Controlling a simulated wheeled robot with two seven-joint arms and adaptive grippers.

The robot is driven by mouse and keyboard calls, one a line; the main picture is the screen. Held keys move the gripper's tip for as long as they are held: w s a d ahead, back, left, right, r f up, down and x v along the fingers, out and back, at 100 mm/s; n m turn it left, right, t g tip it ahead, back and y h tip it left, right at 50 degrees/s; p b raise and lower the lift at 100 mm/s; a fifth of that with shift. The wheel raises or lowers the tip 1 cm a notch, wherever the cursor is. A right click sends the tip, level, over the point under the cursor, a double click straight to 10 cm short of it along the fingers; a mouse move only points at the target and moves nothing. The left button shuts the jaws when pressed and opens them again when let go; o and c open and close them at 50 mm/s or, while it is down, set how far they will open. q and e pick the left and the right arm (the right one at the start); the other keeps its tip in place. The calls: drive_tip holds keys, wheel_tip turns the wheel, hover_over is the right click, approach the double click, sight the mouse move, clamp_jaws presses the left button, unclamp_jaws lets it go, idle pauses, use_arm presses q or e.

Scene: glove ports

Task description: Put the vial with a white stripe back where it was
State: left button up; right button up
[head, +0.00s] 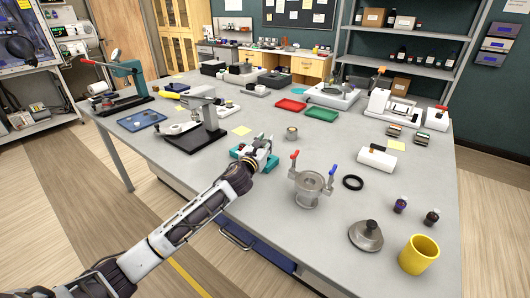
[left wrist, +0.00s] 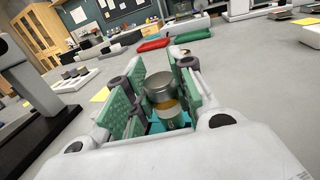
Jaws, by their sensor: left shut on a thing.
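My left gripper (head: 262,149) is over the near middle of the table, above a teal holder (head: 238,153). In the left wrist view its green-padded fingers (left wrist: 158,98) are shut on a small vial (left wrist: 161,88) with a grey metal cap and an amber band below it. Teal of the holder shows under the vial; whether the vial touches it is hidden. Two small dark vials (head: 400,205) and (head: 431,217) stand upright at the right of the table. My right gripper is not in view.
A small round grey jar (head: 292,133) stands just beyond my left gripper. A metal flanged vessel (head: 311,190) with red and blue handles stands to its right, beside a black ring (head: 353,183). A press-like stand (head: 203,125) is to the left. Two trays, red (head: 291,105) and green (head: 321,114), lie farther back.

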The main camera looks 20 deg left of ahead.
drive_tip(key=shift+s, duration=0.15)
use_arm(q)
drive_tip(key=shift+f, duration=1.15)
drive_tip(key=shift+f+b, duration=0.45)
drive_tip(key=shift+f, duration=0.4)
drive_tip(key=o, duration=1)
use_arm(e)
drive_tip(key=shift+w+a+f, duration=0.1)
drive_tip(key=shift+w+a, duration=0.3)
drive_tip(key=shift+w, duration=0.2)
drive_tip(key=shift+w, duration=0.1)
